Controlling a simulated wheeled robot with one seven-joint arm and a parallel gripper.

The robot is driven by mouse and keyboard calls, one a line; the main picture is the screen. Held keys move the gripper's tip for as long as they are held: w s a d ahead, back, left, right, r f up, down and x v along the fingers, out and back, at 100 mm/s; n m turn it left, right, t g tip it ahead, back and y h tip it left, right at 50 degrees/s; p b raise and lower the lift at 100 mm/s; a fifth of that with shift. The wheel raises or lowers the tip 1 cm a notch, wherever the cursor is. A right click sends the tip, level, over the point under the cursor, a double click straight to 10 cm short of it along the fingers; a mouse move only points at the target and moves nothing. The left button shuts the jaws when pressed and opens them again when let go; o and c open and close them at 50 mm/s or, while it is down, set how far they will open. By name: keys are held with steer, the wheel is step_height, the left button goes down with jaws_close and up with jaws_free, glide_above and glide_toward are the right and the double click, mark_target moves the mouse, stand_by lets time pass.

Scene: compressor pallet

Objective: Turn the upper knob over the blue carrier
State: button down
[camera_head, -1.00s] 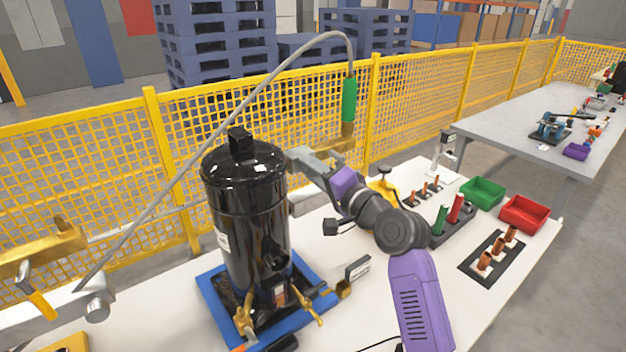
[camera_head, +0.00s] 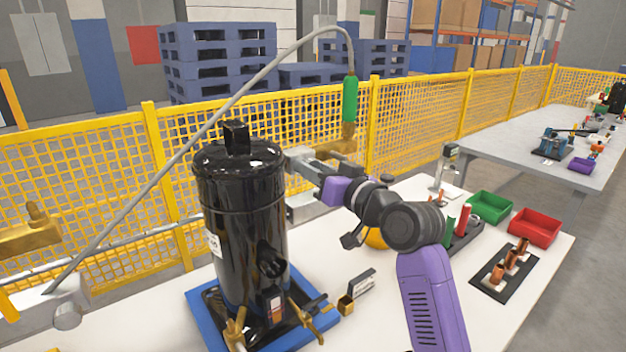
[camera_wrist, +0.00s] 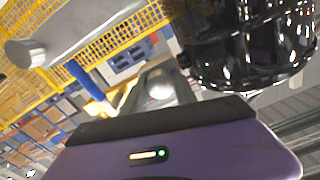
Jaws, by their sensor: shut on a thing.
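The blue carrier (camera_head: 207,322) sits on the white table under a tall black compressor (camera_head: 240,225). Brass valves with wing handles (camera_head: 312,312) stand low at its front. My gripper (camera_head: 292,158) is at the compressor's upper right side in the head view, its tips partly hidden there. In the wrist view my gripper (camera_wrist: 158,82) is shut on a small rounded silvery piece (camera_wrist: 160,88), apparently a knob. The compressor's dark glossy body (camera_wrist: 245,50) is close on the right there. What the knob is mounted on is hidden.
A grey hose with a green grip (camera_head: 350,100) arches above my gripper to a brass fitting. A silver bar with a round end (camera_wrist: 25,52) is close in the wrist view. Green (camera_head: 490,207) and red (camera_head: 535,227) bins stand at right. A yellow fence (camera_head: 420,115) runs behind.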

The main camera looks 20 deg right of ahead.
steer(key=n+b, duration=0.3)
steer(key=n, duration=0.2)
steer(key=shift+f+n+b, duration=0.15)
steer(key=shift+n+b, duration=0.15)
steer(key=shift+n, duration=0.1)
stand_by(0.4)
steer(key=c, duration=1)
jaws_free()
steer(key=v, duration=0.7)
steer(key=shift+s, duration=0.35)
steer(key=shift+d, duration=0.1)
